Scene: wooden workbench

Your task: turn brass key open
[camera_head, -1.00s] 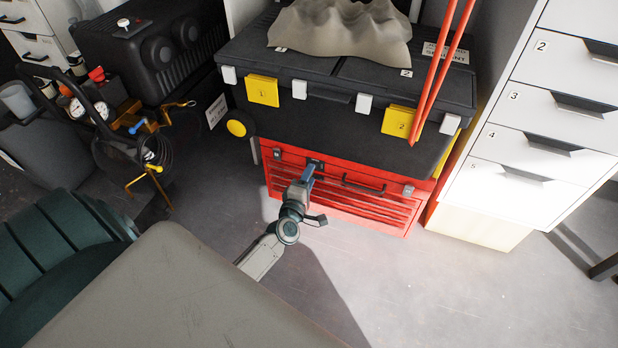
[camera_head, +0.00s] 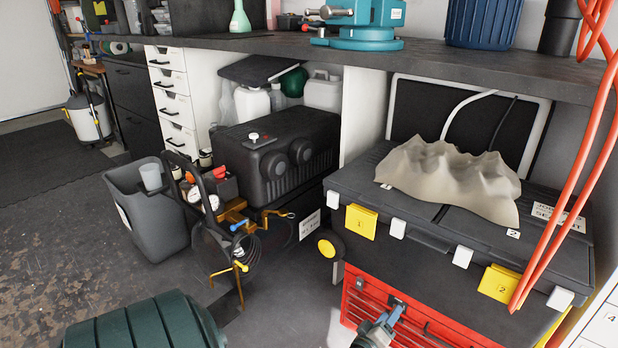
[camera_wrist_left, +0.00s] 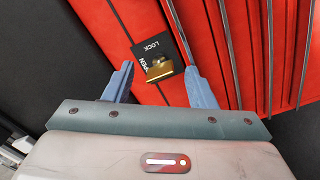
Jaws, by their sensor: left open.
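The brass key (camera_wrist_left: 158,70) shows in the left wrist view on a black plate (camera_wrist_left: 146,42) marked LOCK and OPEN. The plate is on the front of the red tool chest (camera_wrist_left: 105,35). My left gripper (camera_wrist_left: 159,68) is open, with one blue finger on each side of the key and apart from it as far as I can see. In the head view the left gripper (camera_head: 396,315) is at the bottom edge, in front of the red chest (camera_head: 365,310); the key cannot be made out there. My right gripper is not in view.
A large black case (camera_head: 425,270) with yellow latches sits on the red chest, with a crumpled beige cloth (camera_head: 450,172) on top. Orange hoses (camera_head: 573,180) hang at the right. A gauge cart (camera_head: 215,225) and grey bin (camera_head: 150,225) stand left.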

